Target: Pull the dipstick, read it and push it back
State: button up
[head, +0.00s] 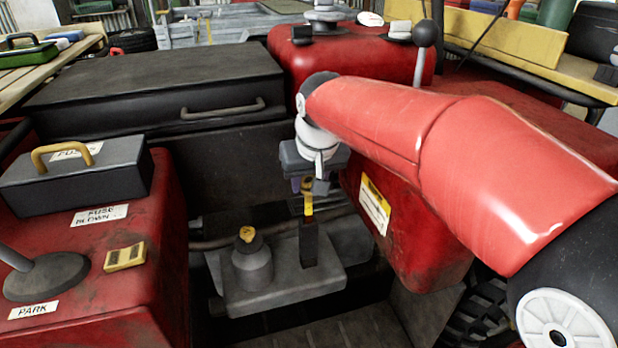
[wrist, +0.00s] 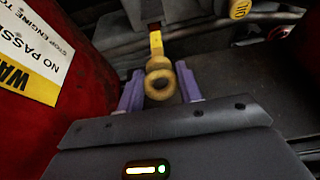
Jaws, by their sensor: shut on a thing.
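The dipstick has a yellow ring handle (wrist: 160,80) and a yellow stem below it. In the head view the yellow top of the dipstick (head: 308,204) stands upright over a dark tube (head: 309,246) on the grey engine block (head: 285,287). My gripper (head: 307,183) is above the tube, pointing down, with its fingers at the dipstick's top. In the wrist view the purple fingers of my gripper (wrist: 159,88) stand on either side of the ring, shut on it.
A grey filler neck with a yellow cap (head: 246,234) stands just left of the tube. A red body panel with a yellow warning label (head: 375,205) is close on the right. A black box with a handle (head: 160,92) lies behind, and a fuse box (head: 78,177) sits left.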

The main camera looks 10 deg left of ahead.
aim_at(309, 211)
jog(key=shift+f+b, duration=2.9)
jog(key=shift+f, duration=1.15)
jog(key=o, duration=1)
jog(key=shift+o, duration=0.2)
jog(key=shift+r, duration=0.1)
